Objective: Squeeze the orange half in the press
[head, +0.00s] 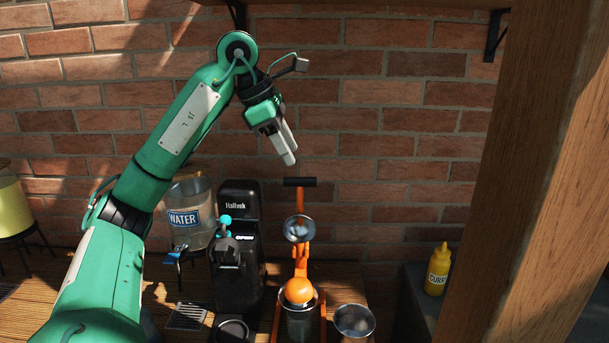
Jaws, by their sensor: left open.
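An orange press (303,240) stands on the wooden table, with a dark horizontal handle (299,182) at its top and a round metal cup on its upright. A rounded orange piece (299,290) sits low in the press over the metal bowl; whether this is the orange half or part of the press I cannot tell. My left gripper (290,150) is open and empty, pointing down just above and left of the handle, apart from it. My right gripper is not in view.
A black coffee machine (238,262) stands left of the press, with a water dispenser (190,212) beyond it. A metal cup (354,321) stands to the right of the press. A yellow bottle (437,270) stands farther right, near a thick wooden post (530,170). A shelf hangs above.

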